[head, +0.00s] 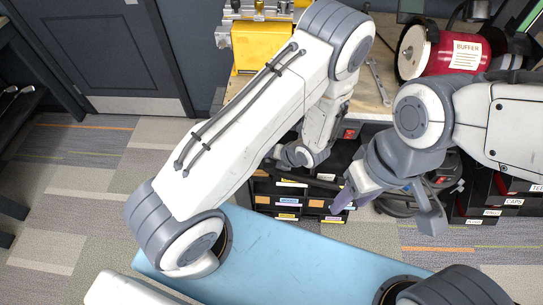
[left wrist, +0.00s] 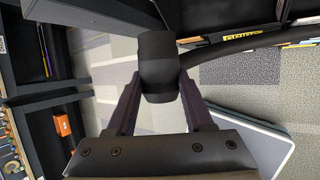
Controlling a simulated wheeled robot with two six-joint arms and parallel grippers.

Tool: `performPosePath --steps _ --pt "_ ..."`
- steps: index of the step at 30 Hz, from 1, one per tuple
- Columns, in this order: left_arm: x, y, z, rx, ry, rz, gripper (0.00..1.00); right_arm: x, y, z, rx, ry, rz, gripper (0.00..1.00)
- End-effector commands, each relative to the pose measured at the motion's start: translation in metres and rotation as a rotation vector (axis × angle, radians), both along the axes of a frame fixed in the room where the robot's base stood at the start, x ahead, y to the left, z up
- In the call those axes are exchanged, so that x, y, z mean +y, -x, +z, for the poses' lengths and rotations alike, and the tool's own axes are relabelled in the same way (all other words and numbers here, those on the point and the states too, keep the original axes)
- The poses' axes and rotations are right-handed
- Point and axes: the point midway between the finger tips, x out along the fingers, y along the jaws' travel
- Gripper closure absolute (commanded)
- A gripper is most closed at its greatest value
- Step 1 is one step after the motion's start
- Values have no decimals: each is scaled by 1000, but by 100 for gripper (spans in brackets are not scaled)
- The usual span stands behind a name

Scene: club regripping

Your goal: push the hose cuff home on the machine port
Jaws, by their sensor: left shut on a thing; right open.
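In the left wrist view, the black hose cuff (left wrist: 158,60) sits between the dark fingers of my left gripper (left wrist: 160,86), which is shut on it. The black hose (left wrist: 215,50) runs off to the right behind the cuff. In the head view, my left arm reaches over the bench front, but its fingers and the cuff are hidden or too dark to make out. My right gripper (head: 382,198) is open and empty in front of the drawers, with dark hose coils behind it. I cannot make out the machine port in either view.
A workbench (head: 380,90) carries a yellow machine (head: 255,45) and a red buffer (head: 455,52). Labelled drawers (head: 290,200) and black bins (head: 475,200) stand below it. A red switch (head: 349,134) shows under the bench edge. Carpet (head: 70,200) at left is clear.

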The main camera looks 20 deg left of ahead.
Motion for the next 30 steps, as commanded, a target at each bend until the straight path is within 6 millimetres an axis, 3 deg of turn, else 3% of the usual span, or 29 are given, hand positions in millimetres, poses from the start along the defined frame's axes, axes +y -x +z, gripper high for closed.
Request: performPosePath --steps 10,30 --pt "2 -5 1 -2 0 4 100 0 0 0 0 0 0 50" --pt "17 -58 0 -2 1 5 100 0 0 11 0 0 -1 50"
